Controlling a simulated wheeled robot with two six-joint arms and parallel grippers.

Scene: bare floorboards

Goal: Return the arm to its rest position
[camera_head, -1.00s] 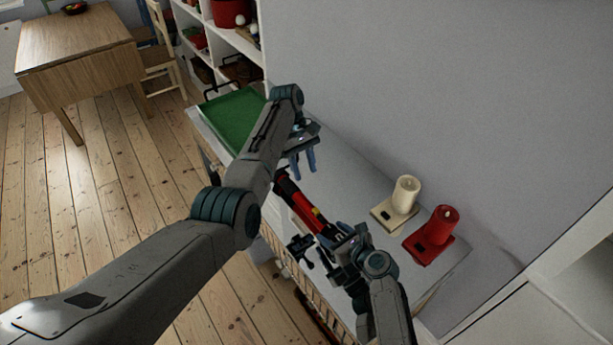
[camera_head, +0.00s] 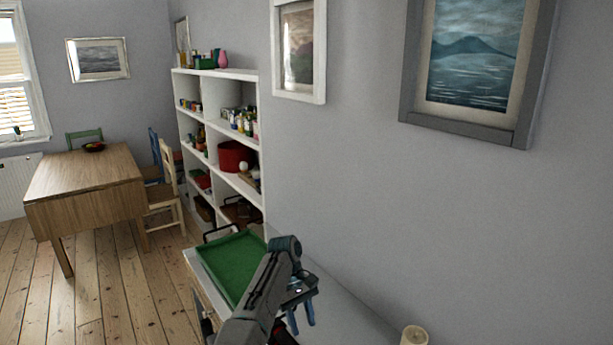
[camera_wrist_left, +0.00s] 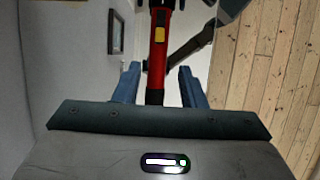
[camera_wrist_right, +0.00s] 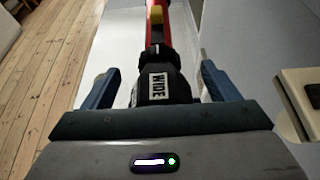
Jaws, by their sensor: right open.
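My left gripper (camera_head: 301,323) shows low in the head view, its blue fingers apart and pointing down. In the left wrist view my left gripper (camera_wrist_left: 158,80) has a red and black tool (camera_wrist_left: 158,48), like a flashlight, in line between its fingers, with gaps on both sides. My right gripper (camera_wrist_right: 161,85) is out of the head view. In the right wrist view its fingers are apart on either side of the tool's black end (camera_wrist_right: 163,88), which is marked "WIDE", without visible contact. Only a sliver of the tool shows in the head view.
A green tray (camera_head: 238,264) lies on the cabinet beyond my left arm. The grey wall is alongside. A shelf (camera_head: 222,135) and wooden table (camera_head: 88,178) stand farther off.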

